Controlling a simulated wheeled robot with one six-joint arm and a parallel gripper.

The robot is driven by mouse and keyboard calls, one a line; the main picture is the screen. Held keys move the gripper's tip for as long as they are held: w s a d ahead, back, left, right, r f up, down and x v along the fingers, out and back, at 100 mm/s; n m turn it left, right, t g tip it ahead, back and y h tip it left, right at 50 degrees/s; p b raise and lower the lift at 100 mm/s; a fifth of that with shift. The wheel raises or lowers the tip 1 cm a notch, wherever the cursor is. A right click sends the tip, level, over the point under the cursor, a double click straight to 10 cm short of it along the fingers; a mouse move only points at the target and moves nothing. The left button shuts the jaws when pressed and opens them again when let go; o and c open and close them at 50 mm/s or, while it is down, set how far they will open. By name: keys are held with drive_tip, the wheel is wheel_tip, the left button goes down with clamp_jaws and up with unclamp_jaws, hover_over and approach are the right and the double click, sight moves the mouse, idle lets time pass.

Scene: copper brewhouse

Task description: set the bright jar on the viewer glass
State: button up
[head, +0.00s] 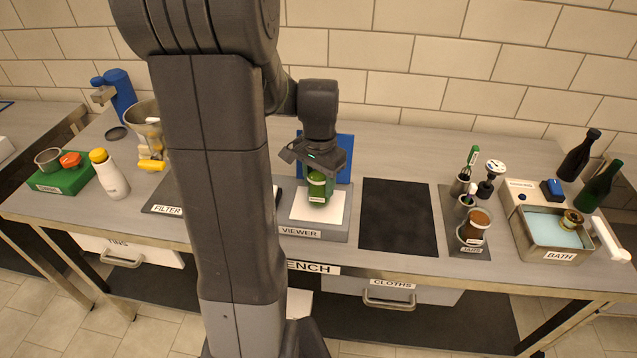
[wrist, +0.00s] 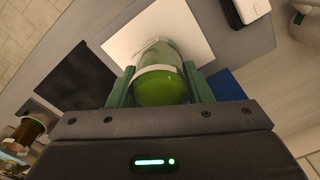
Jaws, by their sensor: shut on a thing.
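A green jar (head: 318,190) with a pale label band is between the fingers of my gripper (head: 318,178), over the white glass of the viewer (head: 302,231). In the wrist view the jar (wrist: 162,80) sits between the two green fingers of my gripper (wrist: 160,88), which are shut on it. The white viewer glass (wrist: 190,26) lies behind and below it. The jar looks upright and on or just above the glass; I cannot tell if its base touches. A brown jar (head: 474,226) stands on the jars mat (head: 463,248) to the right.
A black mat (head: 398,216) lies right of the viewer. A bath tray (head: 557,243) with blue liquid and dark bottles (head: 600,185) stand at far right. A blue panel (head: 345,158) stands behind the viewer. A white bottle (head: 110,176) and green block (head: 63,178) are at left.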

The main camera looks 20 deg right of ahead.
drive_tip(key=shift+f, duration=0.35)
drive_tip(key=shift+f, duration=0.15)
drive_tip(key=o, duration=1.2)
drive_tip(key=shift+c, duration=0.2)
wheel_tip(320, 180, up, 12)
